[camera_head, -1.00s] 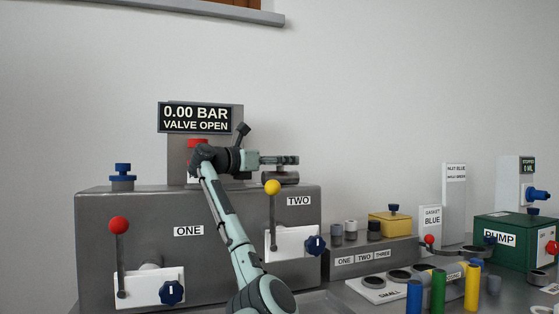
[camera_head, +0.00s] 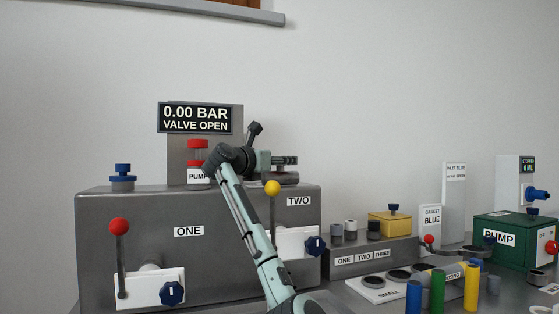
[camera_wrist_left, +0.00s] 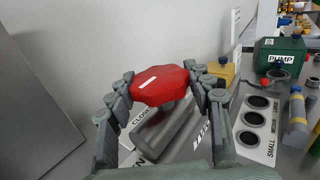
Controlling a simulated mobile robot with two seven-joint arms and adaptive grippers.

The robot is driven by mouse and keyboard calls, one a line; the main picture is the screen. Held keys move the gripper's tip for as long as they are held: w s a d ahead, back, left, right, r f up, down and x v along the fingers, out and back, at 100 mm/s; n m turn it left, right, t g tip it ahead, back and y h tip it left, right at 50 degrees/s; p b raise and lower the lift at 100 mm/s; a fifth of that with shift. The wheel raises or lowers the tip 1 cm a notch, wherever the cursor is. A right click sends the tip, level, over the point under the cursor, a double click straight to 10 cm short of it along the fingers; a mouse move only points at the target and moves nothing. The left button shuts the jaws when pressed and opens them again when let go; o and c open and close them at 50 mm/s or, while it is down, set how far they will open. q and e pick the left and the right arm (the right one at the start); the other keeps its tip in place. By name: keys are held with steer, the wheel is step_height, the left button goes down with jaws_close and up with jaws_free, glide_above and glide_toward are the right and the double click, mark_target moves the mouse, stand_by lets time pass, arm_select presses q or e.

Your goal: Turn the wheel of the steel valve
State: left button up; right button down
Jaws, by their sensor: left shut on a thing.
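The valve's red wheel (camera_wrist_left: 160,84), with a white mark on top, sits between the fingers of my left gripper (camera_wrist_left: 165,80) in the left wrist view. The gripper is shut on it, one finger on each side. The grey steel valve body (camera_wrist_left: 168,128) lies below the wheel, beside a plate with a partly covered "CLOSE" label (camera_wrist_left: 148,130). In the head view my left gripper (camera_head: 285,160) is above the valve body (camera_head: 280,178), and the wheel is hidden. A display (camera_head: 195,118) reads 0.00 BAR, VALVE OPEN. My right gripper is not in view.
A red-topped pump (camera_head: 197,146) stands left of my gripper on the grey cabinet (camera_head: 200,260). A yellow-knobbed lever (camera_head: 272,188) rises in front of the valve. A blue knob (camera_head: 122,172) is at the cabinet's left. A green pump box (camera_head: 510,238) stands far right.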

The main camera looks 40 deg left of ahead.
arm_select(q)
steer(key=shift+y, duration=0.3)
steer(key=o, duration=1.2)
steer(key=v, duration=1.2)
steer(key=shift+r, duration=0.1)
steer(key=shift+w, duration=0.1)
